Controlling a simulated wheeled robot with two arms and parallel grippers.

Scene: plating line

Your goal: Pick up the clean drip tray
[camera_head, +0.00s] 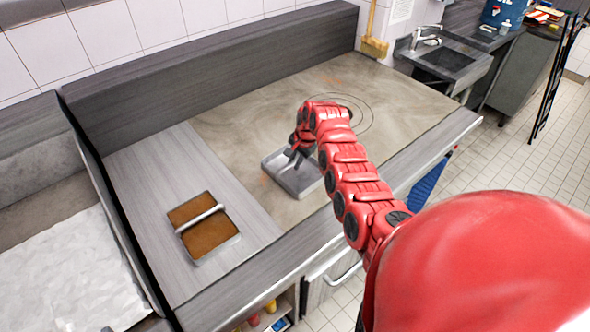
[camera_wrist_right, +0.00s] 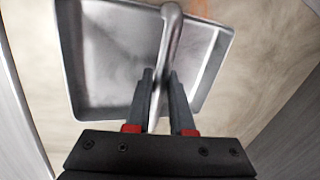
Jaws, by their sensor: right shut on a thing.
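A clean, empty metal drip tray (camera_head: 296,180) is on or just above the beige worktop in the middle of the head view; I cannot tell whether it touches the surface. It fills the upper part of the right wrist view (camera_wrist_right: 100,60), with a bar handle (camera_wrist_right: 171,40) across its middle. My right gripper (camera_head: 294,153) is over the tray. In the right wrist view its fingers (camera_wrist_right: 160,82) are shut on the handle. A second tray (camera_head: 208,242), holding brown content, sits in the grey counter to the left. My left gripper is not in view.
The beige worktop (camera_head: 230,120) is bare around the tray. A raised grey back wall (camera_head: 200,65) runs behind it, and a grey ledge (camera_head: 400,165) runs along the front. A sink (camera_head: 445,58) stands at the far right.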

